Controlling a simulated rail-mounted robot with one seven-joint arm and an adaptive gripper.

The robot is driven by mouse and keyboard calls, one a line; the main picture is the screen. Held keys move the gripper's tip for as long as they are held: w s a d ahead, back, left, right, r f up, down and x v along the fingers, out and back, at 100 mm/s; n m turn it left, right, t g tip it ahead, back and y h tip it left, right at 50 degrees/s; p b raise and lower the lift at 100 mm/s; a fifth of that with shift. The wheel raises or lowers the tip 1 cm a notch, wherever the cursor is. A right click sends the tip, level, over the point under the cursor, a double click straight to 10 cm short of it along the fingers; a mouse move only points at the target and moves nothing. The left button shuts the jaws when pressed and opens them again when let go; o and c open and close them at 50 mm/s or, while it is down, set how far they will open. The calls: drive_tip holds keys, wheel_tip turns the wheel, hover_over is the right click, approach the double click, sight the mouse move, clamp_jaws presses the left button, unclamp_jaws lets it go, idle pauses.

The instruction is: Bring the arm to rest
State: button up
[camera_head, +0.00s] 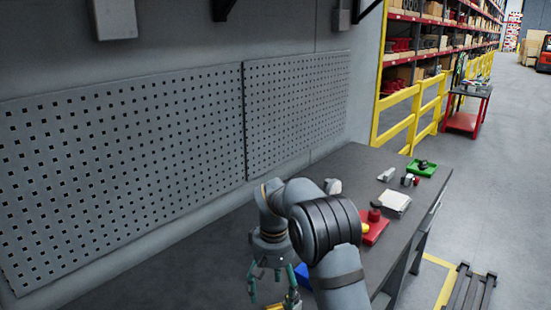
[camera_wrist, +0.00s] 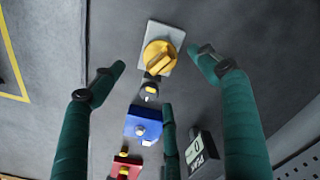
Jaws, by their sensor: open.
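My gripper (camera_head: 270,288) hangs over the dark grey bench (camera_head: 345,180) at the bottom of the head view, with its fingers pointing down. In the wrist view its green fingers (camera_wrist: 158,70) are spread apart and hold nothing. A round yellow knob (camera_wrist: 157,58) on a pale grey plate lies between and beyond the fingertips. The knob appears apart from the fingers, though the exact gap cannot be told. In the head view my arm hides part of the bench.
A blue block (camera_wrist: 143,124), a red block (camera_wrist: 126,166) and a dark device with a display (camera_wrist: 202,152) are near the fingers. A green tray (camera_head: 428,173) and a white-topped box (camera_head: 396,203) stand farther along the bench. A pegboard wall (camera_head: 130,170) runs along the left.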

sight(274, 306)
wheel_tip(274, 306, down, 8)
drive_tip(key=shift+r, duration=0.1)
drive_tip(key=shift+r+p, duration=0.3)
drive_tip(key=shift+p, duration=0.2)
drive_tip(key=shift+f, duration=0.15)
